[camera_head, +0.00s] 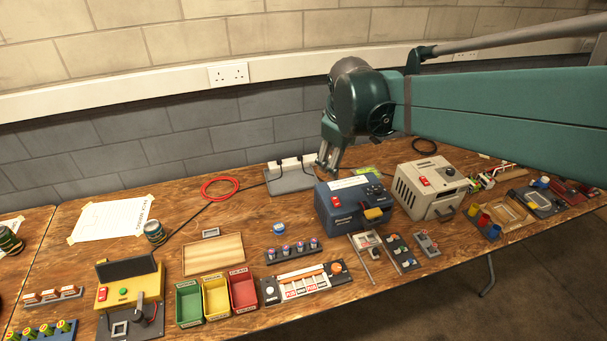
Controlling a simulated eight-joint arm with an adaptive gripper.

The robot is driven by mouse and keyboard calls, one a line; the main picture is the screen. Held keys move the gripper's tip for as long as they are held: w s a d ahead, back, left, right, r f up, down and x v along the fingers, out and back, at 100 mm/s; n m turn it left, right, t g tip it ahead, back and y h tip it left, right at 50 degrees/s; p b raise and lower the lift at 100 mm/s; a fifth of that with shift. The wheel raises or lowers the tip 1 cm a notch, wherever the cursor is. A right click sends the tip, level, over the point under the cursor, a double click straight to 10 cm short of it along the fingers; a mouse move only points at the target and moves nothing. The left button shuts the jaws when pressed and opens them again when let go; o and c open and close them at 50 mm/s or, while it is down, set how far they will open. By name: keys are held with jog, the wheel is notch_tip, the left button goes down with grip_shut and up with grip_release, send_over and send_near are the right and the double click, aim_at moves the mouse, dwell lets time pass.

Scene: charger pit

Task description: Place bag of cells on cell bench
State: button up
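I cannot make out a bag of cells for certain in the head view. No bag shows clearly in my gripper (329,163), which points down above the back of the bench, near the white sockets and the blue box. Its fingertips are small and dark, so I cannot tell whether they are open or shut. A white sheet (110,219), taped at its corners, lies on the left of the wooden bench (75,247). It has printing too small to read, so I cannot tell if it marks the cell bench. A dark green-banded can (154,232) stands at its right edge.
A blue box (335,212) and a beige box (408,195) stand right of centre. Green, yellow and red bins (216,296) and a yellow device (130,290) line the front. A red cable coil (220,188) lies behind. Bare wood shows around the sheet.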

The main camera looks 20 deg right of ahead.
jog(key=s+a+f+m+t+y, duration=0.1)
jog(key=s+a+f+m, duration=0.1)
jog(key=s, duration=0.8)
jog(key=s+a+f+m+t+y, duration=0.1)
jog(key=s+a+m, duration=0.4)
jog(key=s+a, duration=0.2)
jog(key=s, duration=0.2)
jog(key=shift+s+a+f+t, duration=0.3)
jog(key=shift+s+f, duration=0.05)
jog(key=shift+f, duration=0.05)
